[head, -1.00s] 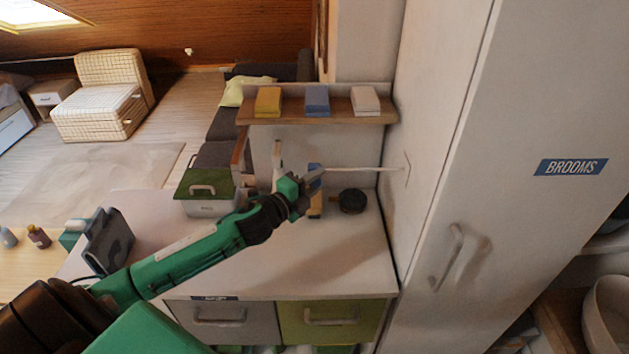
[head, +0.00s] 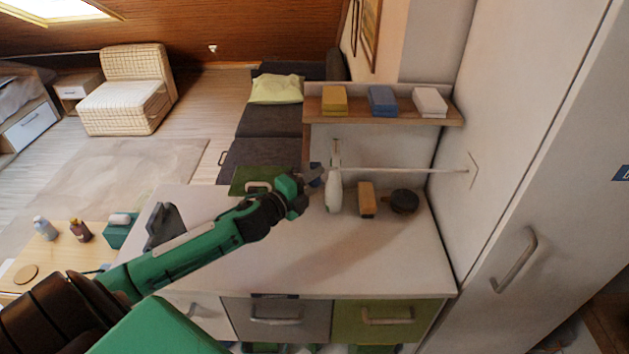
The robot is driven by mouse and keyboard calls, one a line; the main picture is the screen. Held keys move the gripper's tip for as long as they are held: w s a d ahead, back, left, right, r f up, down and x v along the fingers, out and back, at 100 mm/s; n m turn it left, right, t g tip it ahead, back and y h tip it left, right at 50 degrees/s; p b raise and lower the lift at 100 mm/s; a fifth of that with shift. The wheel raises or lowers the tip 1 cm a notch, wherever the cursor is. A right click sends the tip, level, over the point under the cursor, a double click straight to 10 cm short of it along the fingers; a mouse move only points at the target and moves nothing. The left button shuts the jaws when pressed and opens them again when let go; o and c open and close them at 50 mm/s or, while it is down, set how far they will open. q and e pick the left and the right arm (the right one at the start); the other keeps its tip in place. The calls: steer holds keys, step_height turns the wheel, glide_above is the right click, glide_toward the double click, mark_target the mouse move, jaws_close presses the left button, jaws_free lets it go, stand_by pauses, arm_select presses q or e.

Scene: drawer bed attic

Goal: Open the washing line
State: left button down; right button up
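The washing line (head: 400,170) is a thin white line. It runs nearly level from a square plate (head: 473,171) on the side of the tall white cabinet to my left gripper (head: 318,174). My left gripper is at the free left end of the line, above the white counter, and its fingers appear shut on that end. The exact grip is small and partly hidden by the gripper. My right gripper is not in view.
Below the line, a white bottle (head: 333,192), a tan block (head: 367,200) and a dark round item (head: 404,201) stand on the counter (head: 330,260). A shelf (head: 385,117) with colored blocks hangs behind. Open floor lies left.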

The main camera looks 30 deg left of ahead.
arm_select(q)
steer(key=c, duration=1.1)
jaws_free()
steer(key=shift+s+f, duration=0.15)
steer(key=shift+s, duration=0.2)
steer(key=shift+b+v, duration=2.2)
steer(key=shift+v, duration=4.35)
steer(key=shift+a, duration=0.15)
